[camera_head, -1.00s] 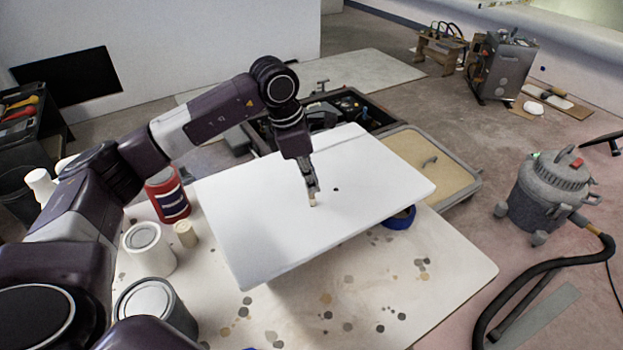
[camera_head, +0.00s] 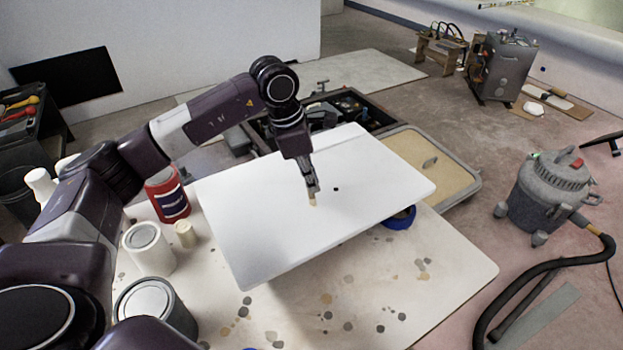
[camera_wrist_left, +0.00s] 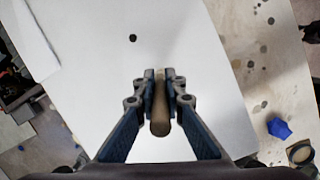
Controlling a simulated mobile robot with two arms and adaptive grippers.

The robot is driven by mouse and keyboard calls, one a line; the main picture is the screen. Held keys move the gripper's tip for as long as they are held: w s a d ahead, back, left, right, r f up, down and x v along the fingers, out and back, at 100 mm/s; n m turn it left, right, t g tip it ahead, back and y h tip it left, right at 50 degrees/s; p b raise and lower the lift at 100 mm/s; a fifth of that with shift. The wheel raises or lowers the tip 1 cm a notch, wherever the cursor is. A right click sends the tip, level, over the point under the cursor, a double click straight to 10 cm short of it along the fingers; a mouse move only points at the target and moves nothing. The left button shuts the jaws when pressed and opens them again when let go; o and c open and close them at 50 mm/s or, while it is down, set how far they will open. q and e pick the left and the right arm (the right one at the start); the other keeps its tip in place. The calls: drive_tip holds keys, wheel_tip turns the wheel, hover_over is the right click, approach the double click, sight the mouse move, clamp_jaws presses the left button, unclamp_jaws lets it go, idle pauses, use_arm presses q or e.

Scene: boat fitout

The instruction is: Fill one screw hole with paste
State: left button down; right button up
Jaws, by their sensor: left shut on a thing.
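A white panel (camera_head: 270,215) lies raised over the table, with one dark screw hole (camera_head: 336,189) visible near its middle. The hole also shows in the left wrist view (camera_wrist_left: 133,38), ahead and to the left of the fingers. My left gripper (camera_head: 313,192) is over the panel, just left of that hole. It is shut on a slim tan stick-like tool (camera_wrist_left: 160,112), whose pale tip (camera_head: 313,203) is at or very near the panel surface. I cannot tell whether the tip touches, or what lies beneath it. My right gripper is not in view.
A red can (camera_head: 168,196), a white can (camera_head: 148,248), a small beige pot (camera_head: 185,234) and a grey-lidded can (camera_head: 155,303) stand left of the panel. Blue tape (camera_head: 401,218) lies by its right edge. An open case (camera_head: 345,108) is behind; a vacuum (camera_head: 545,190) stands right.

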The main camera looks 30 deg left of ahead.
use_arm(q)
drive_tip(key=shift+r+p, duration=2.25)
drive_tip(key=shift+r, duration=1.25)
